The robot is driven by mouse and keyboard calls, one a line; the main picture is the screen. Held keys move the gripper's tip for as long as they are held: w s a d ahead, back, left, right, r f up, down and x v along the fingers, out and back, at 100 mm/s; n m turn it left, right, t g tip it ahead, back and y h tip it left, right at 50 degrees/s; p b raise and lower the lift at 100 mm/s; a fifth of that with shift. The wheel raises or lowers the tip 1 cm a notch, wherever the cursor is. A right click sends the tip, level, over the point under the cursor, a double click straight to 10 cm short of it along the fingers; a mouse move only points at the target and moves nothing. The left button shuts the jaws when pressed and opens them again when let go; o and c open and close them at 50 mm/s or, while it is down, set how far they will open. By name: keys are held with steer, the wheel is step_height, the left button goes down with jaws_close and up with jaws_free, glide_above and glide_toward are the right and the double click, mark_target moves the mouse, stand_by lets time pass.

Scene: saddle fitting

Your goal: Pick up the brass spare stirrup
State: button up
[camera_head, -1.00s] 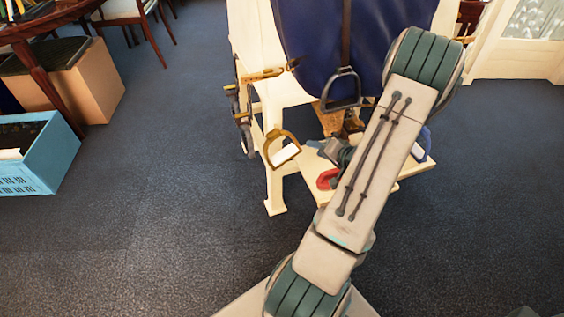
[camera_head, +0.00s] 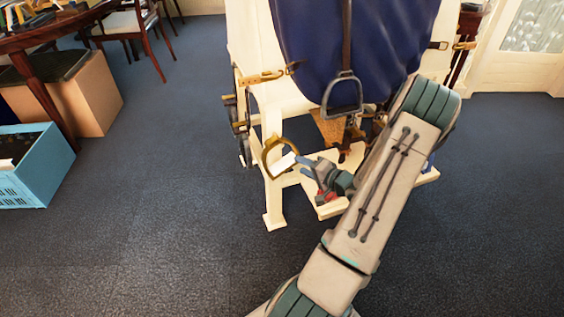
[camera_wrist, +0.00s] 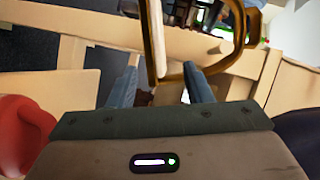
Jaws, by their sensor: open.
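The brass spare stirrup (camera_head: 266,156) is a brass loop with a pale tread, at the left front leg of the cream stand (camera_head: 274,205). My gripper (camera_head: 306,162) is open and just right of the stirrup's tread. In the wrist view, the stirrup (camera_wrist: 241,30) reaches in from the top, with its tread side above and between my fingertips (camera_wrist: 158,77). The loop extends beyond the right finger. I cannot tell whether a finger touches it. What holds the stirrup up is not clear.
A dark metal stirrup (camera_head: 343,97) hangs from the blue saddle (camera_head: 310,40) above. A red object (camera_head: 326,197) lies on the stand's low shelf, close to my wrist. Straps hang at the stand's left side. A blue crate (camera_head: 40,170) is far left; the floor between is clear.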

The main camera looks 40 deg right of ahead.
mark_target(294, 163)
steer(key=b+x, duration=0.1)
steer(key=x, duration=0.1)
steer(key=f+b+x, duration=0.1)
steer(key=x, duration=0.1)
steer(key=shift+w+a+r, duration=0.1)
steer(key=shift+w+a, duration=0.05)
steer(key=shift+w, duration=0.25)
jaws_close()
steer(key=shift+r, duration=0.1)
steer(key=shift+r, duration=0.5)
step_height(294, 163, up, 3)
steer(key=shift+p, duration=1.15)
steer(key=f+p+v, duration=0.2)
steer(key=v, duration=0.6)
steer(key=s+f+p+v, duration=0.1)
steer(key=f+p+v, duration=0.1)
steer(key=v, duration=0.7)
steer(key=shift+s+f+p, duration=0.3)
steer(key=shift+f, duration=0.1)
